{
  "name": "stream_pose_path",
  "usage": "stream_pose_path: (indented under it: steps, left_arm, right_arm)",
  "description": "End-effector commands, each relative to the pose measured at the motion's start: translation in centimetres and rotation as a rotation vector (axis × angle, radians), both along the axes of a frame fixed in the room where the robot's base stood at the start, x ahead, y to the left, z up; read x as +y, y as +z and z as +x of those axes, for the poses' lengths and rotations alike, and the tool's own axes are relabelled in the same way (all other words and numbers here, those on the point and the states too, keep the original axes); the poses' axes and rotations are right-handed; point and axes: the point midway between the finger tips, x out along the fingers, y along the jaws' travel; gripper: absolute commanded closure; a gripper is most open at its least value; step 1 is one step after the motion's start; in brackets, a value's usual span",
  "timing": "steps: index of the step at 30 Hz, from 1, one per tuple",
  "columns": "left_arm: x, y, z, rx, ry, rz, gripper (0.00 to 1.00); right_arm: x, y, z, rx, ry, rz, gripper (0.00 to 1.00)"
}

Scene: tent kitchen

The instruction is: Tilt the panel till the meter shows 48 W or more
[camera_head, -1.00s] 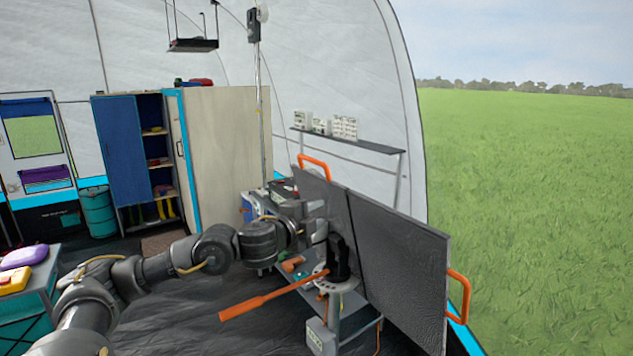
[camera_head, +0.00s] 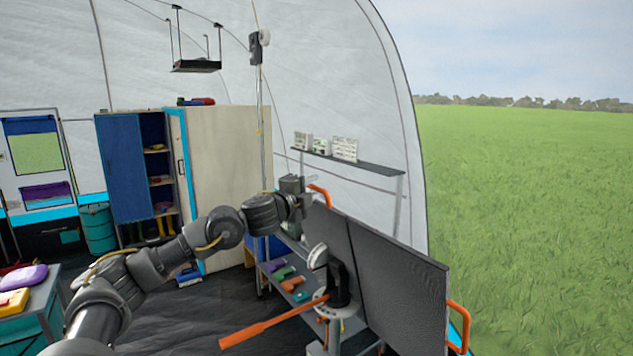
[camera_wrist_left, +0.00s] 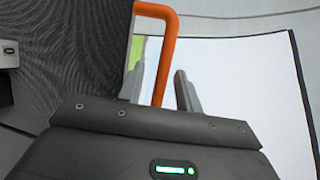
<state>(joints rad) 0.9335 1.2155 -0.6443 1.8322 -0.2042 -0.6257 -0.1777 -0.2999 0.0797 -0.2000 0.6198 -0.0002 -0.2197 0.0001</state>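The dark grey panel (camera_head: 400,285) stands tilted on a black pivot mount (camera_head: 339,283), with an orange handle (camera_head: 321,195) at its far upper end and another orange handle (camera_head: 458,325) at its near end. My left gripper (camera_head: 305,184) is at the far handle. In the left wrist view the orange handle (camera_wrist_left: 167,50) runs between the two open fingers (camera_wrist_left: 160,88); I see no clear grip on it. A long orange lever (camera_head: 262,328) sticks out from the mount to the left. No meter reading is legible. My right gripper is out of view.
A cart shelf (camera_head: 285,270) with small tools stands behind the mount. A wall shelf (camera_head: 350,160) with white boxes is beyond the panel. A cabinet (camera_head: 225,165) stands at the back. Open grass lies to the right.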

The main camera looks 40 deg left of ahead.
Motion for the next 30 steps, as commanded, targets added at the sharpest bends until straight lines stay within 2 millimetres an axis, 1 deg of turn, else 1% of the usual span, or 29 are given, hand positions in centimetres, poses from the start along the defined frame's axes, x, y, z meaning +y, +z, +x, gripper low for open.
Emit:
stream_pose_path:
  steps: [1,3,6,10,17,24,25,30]
  left_arm:
    - [0.0,0.3,0.8,0.000,-0.001,-0.003,0.66]
    - [0.1,0.3,1.6,0.000,-0.001,-0.003,0.66]
    - [0.2,0.2,2.3,0.001,0.000,0.000,0.66]
    - [0.2,0.1,2.7,0.000,-0.001,-0.001,0.66]
    - [0.2,0.1,2.7,0.000,-0.001,0.000,0.66]
    - [0.3,0.1,2.7,0.000,-0.001,0.000,0.97]
    - [0.3,0.1,2.7,0.000,-0.001,0.000,1.00]
    - [0.3,0.1,2.7,0.001,0.000,0.000,1.00]
  right_arm:
    - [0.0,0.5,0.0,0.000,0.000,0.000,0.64]
    - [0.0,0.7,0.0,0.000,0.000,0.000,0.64]
    - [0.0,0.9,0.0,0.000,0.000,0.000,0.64]
    - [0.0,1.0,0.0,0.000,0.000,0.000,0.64]
    - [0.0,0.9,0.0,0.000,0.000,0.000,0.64]
    - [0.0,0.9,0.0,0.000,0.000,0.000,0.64]
    - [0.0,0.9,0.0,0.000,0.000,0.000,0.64]
    - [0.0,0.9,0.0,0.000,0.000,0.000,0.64]
